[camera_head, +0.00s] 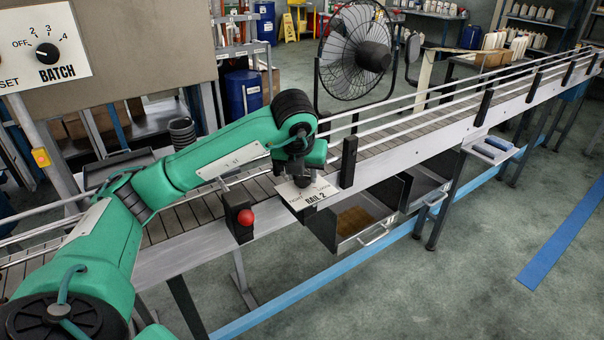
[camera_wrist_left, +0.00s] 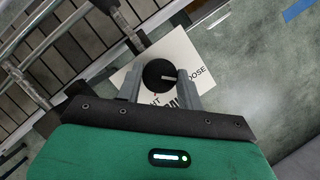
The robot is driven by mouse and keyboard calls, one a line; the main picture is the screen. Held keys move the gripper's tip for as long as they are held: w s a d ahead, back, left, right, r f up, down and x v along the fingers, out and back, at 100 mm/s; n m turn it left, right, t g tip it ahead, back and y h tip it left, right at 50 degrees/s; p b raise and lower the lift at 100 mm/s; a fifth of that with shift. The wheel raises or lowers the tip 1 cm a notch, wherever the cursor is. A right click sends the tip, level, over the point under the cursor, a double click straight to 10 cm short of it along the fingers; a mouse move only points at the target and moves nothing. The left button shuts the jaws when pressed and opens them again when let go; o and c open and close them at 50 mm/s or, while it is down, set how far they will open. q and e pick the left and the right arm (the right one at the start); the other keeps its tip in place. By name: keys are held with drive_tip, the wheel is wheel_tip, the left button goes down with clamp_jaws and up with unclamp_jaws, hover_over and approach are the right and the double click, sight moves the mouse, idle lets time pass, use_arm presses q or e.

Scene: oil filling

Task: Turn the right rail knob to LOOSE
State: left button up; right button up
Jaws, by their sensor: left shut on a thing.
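My left gripper (camera_head: 303,178) reaches down over a white plate (camera_head: 317,196) marked "RAIL 2" on the front side of the conveyor. In the left wrist view, my left gripper (camera_wrist_left: 158,84) has a finger on each side of a round black knob (camera_wrist_left: 155,72) and is shut on it. The knob sits on the white plate (camera_wrist_left: 187,50). Its pale pointer mark points right, toward the partly visible word "LOOSE". Part of the other lettering is hidden by the gripper. In the head view the knob is mostly hidden under the gripper. My right gripper is not in view.
A red button on a black box (camera_head: 244,218) stands left of the plate, close to my arm. A black rail post (camera_head: 348,162) rises just right of it. Open metal drawers (camera_head: 365,236) hang below the conveyor. A BATCH dial panel (camera_head: 45,48) is at upper left.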

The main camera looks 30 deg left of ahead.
use_arm(q)
drive_tip(key=o, duration=1)
drive_tip(key=shift+r, duration=0.1)
drive_tip(key=shift+s+r, duration=0.1)
drive_tip(key=shift+r, duration=0.15)
drive_tip(key=shift+p+v, duration=0.5)
drive_tip(key=shift+v, duration=6.05)
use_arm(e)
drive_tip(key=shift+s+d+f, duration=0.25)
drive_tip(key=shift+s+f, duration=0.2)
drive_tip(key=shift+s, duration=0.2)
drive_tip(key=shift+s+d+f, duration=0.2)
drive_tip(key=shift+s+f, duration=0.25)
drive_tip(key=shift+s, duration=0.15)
